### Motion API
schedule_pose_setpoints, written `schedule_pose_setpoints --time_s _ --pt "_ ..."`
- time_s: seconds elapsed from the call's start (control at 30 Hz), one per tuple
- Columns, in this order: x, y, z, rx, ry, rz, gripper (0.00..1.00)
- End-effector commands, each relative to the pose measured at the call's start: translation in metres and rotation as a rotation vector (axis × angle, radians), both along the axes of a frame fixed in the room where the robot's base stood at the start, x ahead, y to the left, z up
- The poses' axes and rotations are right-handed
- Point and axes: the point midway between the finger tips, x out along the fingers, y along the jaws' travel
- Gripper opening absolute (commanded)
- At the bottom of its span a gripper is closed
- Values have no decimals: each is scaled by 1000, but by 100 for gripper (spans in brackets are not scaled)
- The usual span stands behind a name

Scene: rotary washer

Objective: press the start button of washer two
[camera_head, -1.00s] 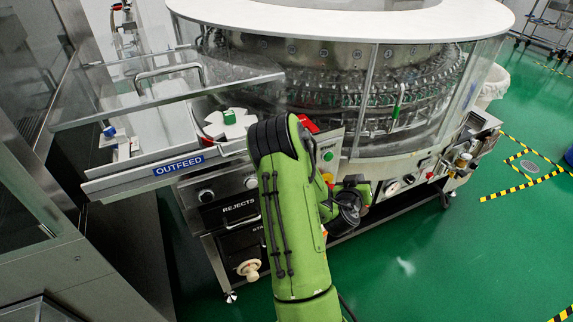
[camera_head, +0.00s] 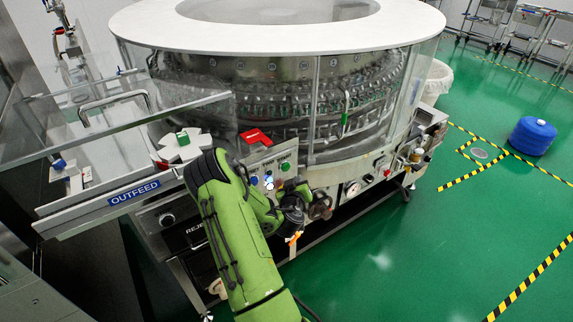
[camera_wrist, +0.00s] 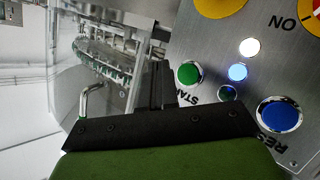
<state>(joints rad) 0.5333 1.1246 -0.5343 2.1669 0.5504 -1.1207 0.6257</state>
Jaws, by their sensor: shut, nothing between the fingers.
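A rotary washer (camera_head: 330,85) fills the middle of the head view; no number is readable on it. Its grey control panel (camera_wrist: 215,45) shows at the right of the wrist view. The green START button (camera_wrist: 188,73) sits there with a metal ring; it also shows in the head view (camera_head: 285,167). A blue RESET button (camera_wrist: 278,115) is at the lower right. My gripper (camera_wrist: 160,82) is shut and empty, its black fingers just left of the green button in the picture; contact cannot be told. In the head view the fingertips cannot be made out.
White and blue lamps (camera_wrist: 238,72) glow beside the START button. The OUTFEED tray (camera_head: 60,222) and a red block (camera_head: 255,136) lie left of the panel. A blue drum (camera_head: 532,136) stands on open green floor at right.

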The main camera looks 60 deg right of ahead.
Motion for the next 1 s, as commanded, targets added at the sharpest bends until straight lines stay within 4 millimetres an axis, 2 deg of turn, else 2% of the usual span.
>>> schedule_pose_setpoints --time_s 0.1,0.3,1.0 --pt "15 -8 3 -2 -2 2 0" --pt "29 -14 1 1 0 1 0" --pt "30 -15 0 1 0 0 0"
